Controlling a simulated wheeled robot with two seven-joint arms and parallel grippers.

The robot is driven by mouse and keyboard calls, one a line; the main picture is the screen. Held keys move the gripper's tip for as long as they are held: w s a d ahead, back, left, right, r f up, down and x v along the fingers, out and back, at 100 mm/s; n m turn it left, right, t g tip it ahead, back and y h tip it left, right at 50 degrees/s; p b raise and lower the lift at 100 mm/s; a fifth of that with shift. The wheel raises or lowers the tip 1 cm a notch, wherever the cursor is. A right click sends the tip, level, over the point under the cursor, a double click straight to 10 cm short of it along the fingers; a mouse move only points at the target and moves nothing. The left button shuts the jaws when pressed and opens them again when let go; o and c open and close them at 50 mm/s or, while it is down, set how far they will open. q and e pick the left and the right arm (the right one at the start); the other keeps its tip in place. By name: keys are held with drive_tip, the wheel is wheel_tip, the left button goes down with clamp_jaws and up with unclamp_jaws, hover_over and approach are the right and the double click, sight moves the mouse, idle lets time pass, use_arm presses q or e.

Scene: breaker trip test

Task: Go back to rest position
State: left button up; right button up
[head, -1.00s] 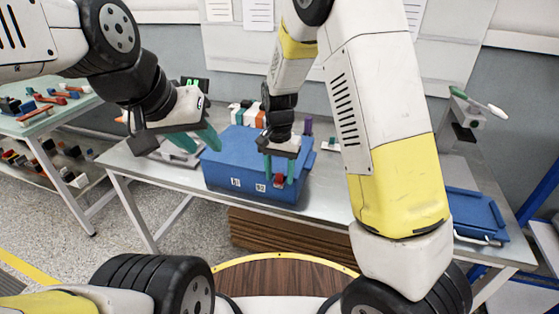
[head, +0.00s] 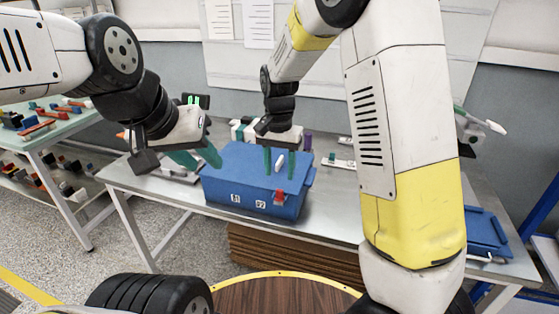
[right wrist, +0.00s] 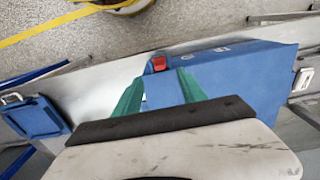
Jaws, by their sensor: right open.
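The blue box (head: 235,180) with white labels on its front stands on the metal table. A red switch (head: 280,196) sits at its front right edge; it also shows in the right wrist view (right wrist: 158,63). My right gripper (head: 281,168) is open and empty above the box, its green fingers apart and clear of the red switch. A small white piece (head: 280,162) shows between the fingers in the head view. My left gripper (head: 202,164) is at the box's left side, its green fingers apart, with nothing seen between them. Whether it touches the box is unclear.
The metal table (head: 330,215) has free room right of the box. A blue tray-like panel (head: 485,232) lies at its right end. A side table (head: 60,135) with small coloured parts is at the left.

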drive_tip(key=s+d+r+n+t+y, duration=0.2)
drive_tip(key=s+d+r, duration=0.55)
drive_tip(key=r, duration=0.35)
drive_tip(key=s+d+r+n+t, duration=0.1)
drive_tip(key=s+d+r+t, duration=0.1)
drive_tip(key=s, duration=0.4)
drive_tip(key=s+d+r+n+t, duration=0.1)
drive_tip(key=s+d+r+t, duration=0.1)
drive_tip(key=s+d, duration=0.2)
drive_tip(key=shift+s+d+r, duration=0.35)
drive_tip(key=shift+s, duration=0.75)
